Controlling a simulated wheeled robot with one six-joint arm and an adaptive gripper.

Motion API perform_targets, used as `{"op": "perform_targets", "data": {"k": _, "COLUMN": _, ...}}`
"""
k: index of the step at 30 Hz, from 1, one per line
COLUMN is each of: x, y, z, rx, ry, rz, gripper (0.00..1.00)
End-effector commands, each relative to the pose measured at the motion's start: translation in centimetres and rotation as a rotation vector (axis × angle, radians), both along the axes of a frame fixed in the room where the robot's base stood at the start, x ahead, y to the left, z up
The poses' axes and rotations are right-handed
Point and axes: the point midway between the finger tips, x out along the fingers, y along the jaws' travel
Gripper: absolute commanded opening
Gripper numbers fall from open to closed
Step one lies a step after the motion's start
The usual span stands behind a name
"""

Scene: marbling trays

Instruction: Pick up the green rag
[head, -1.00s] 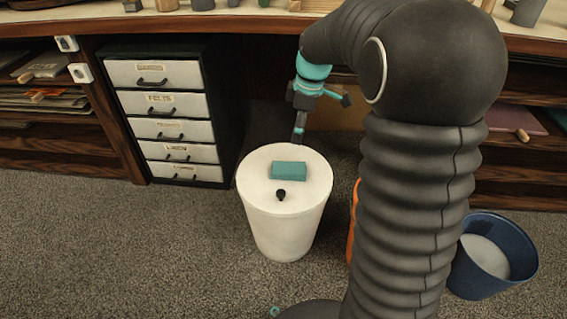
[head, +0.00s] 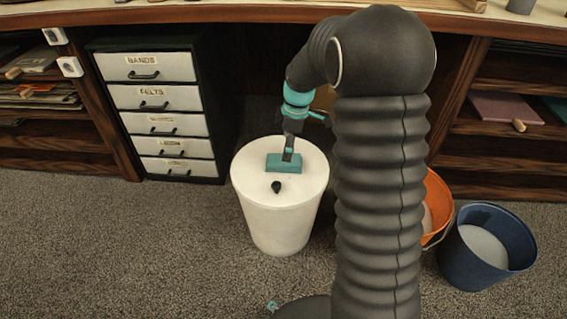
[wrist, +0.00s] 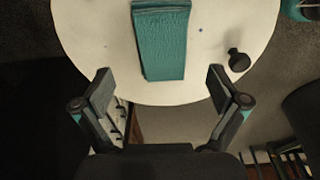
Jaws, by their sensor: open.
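The green rag (head: 275,163) is a teal, folded rectangular block lying on the round white top of a white bin (head: 279,208). In the wrist view the rag (wrist: 161,42) lies ahead of my gripper (wrist: 158,86), roughly centred between the two spread fingers and beyond their tips. My gripper is open and empty. In the head view my gripper (head: 289,155) is over the rag's right part and hides some of it. I cannot tell whether it touches the rag.
A small black knob-like object (head: 276,187) stands on the white top near the rag; it also shows in the wrist view (wrist: 238,60). A drawer unit (head: 160,115) is at left. An orange bucket (head: 436,205) and a blue bucket (head: 487,247) stand at right. Carpet in front is clear.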

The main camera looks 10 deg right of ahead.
Motion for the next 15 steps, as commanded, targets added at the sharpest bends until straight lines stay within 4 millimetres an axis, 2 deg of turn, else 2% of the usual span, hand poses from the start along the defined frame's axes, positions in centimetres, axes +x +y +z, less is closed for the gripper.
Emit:
{"op": "perform_targets", "data": {"k": 9, "x": 0.0, "y": 0.6, "z": -4.1, "rx": 0.001, "ry": 0.003, "rz": -0.001, "gripper": 0.97}}
{"op": "perform_targets", "data": {"k": 15, "x": 0.0, "y": 0.8, "z": -4.9, "rx": 0.000, "ry": 0.001, "rz": -0.001, "gripper": 0.97}}
